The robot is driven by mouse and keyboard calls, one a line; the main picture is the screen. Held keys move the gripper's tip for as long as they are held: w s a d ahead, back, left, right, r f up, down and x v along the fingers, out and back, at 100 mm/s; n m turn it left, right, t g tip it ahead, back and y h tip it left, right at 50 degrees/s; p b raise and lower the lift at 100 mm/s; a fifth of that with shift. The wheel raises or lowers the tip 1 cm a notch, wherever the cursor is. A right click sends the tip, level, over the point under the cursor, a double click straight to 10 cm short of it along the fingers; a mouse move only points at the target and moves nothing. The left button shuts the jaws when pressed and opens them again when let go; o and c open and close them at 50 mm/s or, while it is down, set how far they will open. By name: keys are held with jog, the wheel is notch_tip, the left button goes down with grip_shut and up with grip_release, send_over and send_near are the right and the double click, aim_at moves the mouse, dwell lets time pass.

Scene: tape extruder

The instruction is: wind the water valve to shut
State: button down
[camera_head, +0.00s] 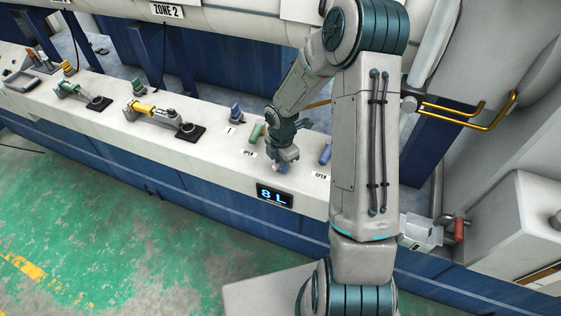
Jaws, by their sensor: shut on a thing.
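My arm reaches down to the white counter, and my gripper (281,167) is low over it, just behind the display (274,196) that reads "8 L". The gripper is shut on what appears to be the water valve, whose handle is mostly hidden by the fingers. How far the valve is turned cannot be seen. A green handle (256,133) with an "OPEN" label stands to the left of the gripper, and a blue handle (325,154) with another "OPEN" label to the right.
A blue knob (236,113) stands farther back on the counter (214,158). Yellow-handled and green-handled clamps (149,110) lie to the left. Yellow bent rods (470,114) stick out at the right, beside my arm. The green floor in front is clear.

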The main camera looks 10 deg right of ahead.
jog(key=shift+n, duration=0.3)
jog(key=shift+r, duration=0.1)
jog(key=shift+r+n+p, duration=0.1)
jog(key=shift+n+p, duration=0.6)
jog(key=shift+p, duration=0.05)
jog(key=shift+n+p, duration=0.4)
jog(key=shift+n, duration=0.3)
jog(key=shift+n+p, duration=1.1)
jog(key=shift+n, duration=0.2)
jog(key=c, duration=1.4)
grip_release()
